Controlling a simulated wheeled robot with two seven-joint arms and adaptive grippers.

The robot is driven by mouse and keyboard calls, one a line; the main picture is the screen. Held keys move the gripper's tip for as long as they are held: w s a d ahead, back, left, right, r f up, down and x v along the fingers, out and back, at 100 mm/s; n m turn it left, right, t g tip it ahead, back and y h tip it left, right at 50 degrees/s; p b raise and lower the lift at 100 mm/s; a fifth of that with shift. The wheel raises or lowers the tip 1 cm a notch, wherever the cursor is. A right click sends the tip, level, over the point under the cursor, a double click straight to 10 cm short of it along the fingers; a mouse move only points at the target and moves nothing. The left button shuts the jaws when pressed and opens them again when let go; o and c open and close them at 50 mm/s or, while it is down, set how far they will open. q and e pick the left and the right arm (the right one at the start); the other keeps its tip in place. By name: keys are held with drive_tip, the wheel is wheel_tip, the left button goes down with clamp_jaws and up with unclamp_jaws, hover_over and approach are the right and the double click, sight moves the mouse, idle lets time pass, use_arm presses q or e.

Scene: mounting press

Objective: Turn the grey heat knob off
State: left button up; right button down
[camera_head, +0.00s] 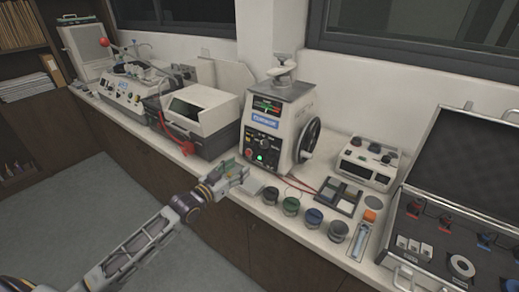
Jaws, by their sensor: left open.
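The mounting press (290,124) is a white box with a dark front panel, standing on the counter at the middle of the head view. Its panel has a small display, a blue label, a red-orange control and a lit green light (260,157). The grey heat knob is too small to make out surely among the panel controls. My left gripper (242,168) is open, just in front of and below the panel's left side. No contact with the press is visible. My right gripper is not in view.
A black handwheel (310,138) is on the press's right side. A white boxy machine (199,115) is at left, and an open case (459,205) is at right.

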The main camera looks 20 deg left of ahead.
sight(262, 146)
use_arm(q)
drive_tip(key=shift+w+a+r, duration=0.15)
drive_tip(key=shift+a+r, duration=0.05)
drive_tip(key=shift+r, duration=0.2)
drive_tip(key=shift+w, duration=0.15)
drive_tip(key=shift+r+p+x, duration=0.1)
drive_tip(key=shift+p+x, duration=0.05)
drive_tip(key=shift+x, duration=3.25)
drive_tip(key=shift+r+p+x, duration=0.15)
drive_tip(key=shift+x, duration=3.2)
drive_tip(key=shift+c, duration=0.3)
drive_tip(key=c, duration=1)
